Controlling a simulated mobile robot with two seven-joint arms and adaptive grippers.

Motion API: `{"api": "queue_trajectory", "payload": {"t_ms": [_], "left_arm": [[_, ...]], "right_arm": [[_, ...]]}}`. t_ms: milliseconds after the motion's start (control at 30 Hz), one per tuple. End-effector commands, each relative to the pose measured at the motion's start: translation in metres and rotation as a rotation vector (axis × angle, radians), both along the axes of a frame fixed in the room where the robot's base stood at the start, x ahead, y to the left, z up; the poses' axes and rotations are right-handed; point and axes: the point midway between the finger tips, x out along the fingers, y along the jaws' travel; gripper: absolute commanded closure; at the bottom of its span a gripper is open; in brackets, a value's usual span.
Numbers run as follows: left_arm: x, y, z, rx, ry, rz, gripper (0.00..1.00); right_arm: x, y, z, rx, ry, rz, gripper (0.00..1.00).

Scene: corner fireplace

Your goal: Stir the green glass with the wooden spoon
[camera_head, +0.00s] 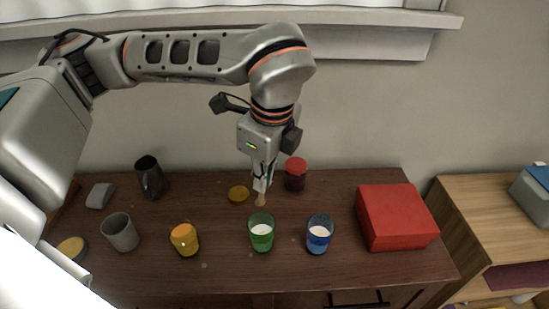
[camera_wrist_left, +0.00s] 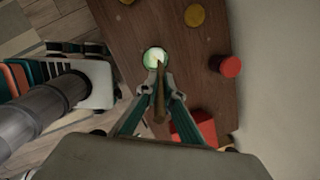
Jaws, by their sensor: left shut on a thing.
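The green glass (camera_head: 262,237) stands upright on the dark wooden table with white contents inside. It also shows in the left wrist view (camera_wrist_left: 155,55). My left gripper (camera_head: 262,182) is above the table, just behind the green glass, pointing down. It is shut on the wooden spoon (camera_head: 261,200), which also shows between the fingers in the left wrist view (camera_wrist_left: 160,88). The spoon's lower end shows just behind and above the glass rim; in the wrist view it overlaps the rim's edge. I cannot tell whether they touch. My right gripper is not in view.
A blue glass (camera_head: 319,238) stands right of the green one, a yellow cup (camera_head: 185,240) and grey cup (camera_head: 121,233) left. Behind are a yellow lid (camera_head: 238,194), a red-lidded jar (camera_head: 295,175) and a dark mug (camera_head: 150,178). A red box (camera_head: 395,215) sits right.

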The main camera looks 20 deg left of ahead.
Motion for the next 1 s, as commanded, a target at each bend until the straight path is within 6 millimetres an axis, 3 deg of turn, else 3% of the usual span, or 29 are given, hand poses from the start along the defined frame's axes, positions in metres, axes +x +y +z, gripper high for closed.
{"api": "queue_trajectory", "payload": {"t_ms": [333,1000], "left_arm": [[-0.003,-0.003,-0.009,0.007,0.001,-0.016,1.0],[-0.011,-0.016,-0.053,0.005,0.0,-0.015,1.0]], "right_arm": [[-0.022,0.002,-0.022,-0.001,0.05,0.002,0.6],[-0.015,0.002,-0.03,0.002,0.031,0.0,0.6]]}}
